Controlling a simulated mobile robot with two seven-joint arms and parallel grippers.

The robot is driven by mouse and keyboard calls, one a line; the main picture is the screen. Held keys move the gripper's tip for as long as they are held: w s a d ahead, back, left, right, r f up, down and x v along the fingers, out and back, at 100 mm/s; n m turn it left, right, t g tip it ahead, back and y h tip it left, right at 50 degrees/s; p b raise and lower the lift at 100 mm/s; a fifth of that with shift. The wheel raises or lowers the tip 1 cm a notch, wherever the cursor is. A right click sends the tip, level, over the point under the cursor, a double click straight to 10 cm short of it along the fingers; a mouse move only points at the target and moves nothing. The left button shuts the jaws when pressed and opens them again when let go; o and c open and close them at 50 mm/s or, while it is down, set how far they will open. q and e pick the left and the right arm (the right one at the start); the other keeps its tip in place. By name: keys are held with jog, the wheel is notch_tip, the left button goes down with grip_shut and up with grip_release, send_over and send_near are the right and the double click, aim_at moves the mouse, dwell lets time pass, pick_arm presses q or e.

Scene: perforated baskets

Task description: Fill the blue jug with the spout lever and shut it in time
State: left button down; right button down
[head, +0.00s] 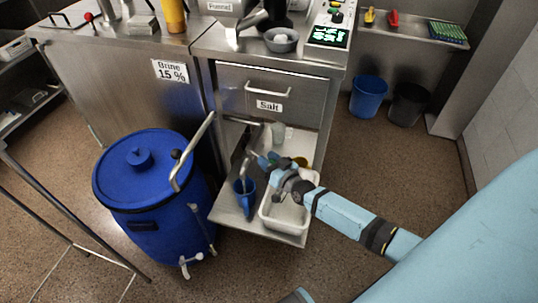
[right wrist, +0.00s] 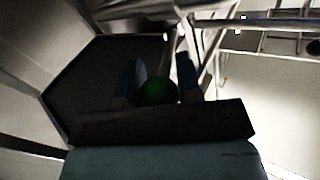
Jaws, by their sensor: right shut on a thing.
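The blue jug (head: 243,187) stands on the pulled-out steel shelf under the Salt drawer, beside the left edge of a white tub. A bent metal spout (head: 246,166) comes down over its mouth. Whether liquid runs and how full the jug is cannot be made out. My right gripper (head: 262,160) is just right of the spout, above the tub. In the right wrist view the gripper (right wrist: 160,82) has its fingers on both sides of a round green knob (right wrist: 158,91), apparently the lever's, and is shut on it. The left gripper is not in view.
The white tub (head: 268,218) lies under my right arm. A large blue lidded barrel (head: 115,180) with a grey handle stands left of the shelf. The Salt drawer (head: 285,88) is above. Blue (head: 368,96) and black (head: 408,103) bins stand back right, with clear floor in front.

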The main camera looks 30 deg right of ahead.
jog(key=shift+a+r, duration=0.1)
jog(key=shift+r, duration=0.05)
jog(key=c, duration=0.8)
grip_release()
jog(key=shift+s, duration=0.2)
jog(key=s, duration=0.4)
jog(key=s+d+p, duration=0.1)
jog(key=s, duration=0.3)
jog(key=s+p, duration=0.1)
jog(key=s, duration=0.4)
jog(key=shift+s+d, duration=0.1)
jog(key=shift+d, duration=0.3)
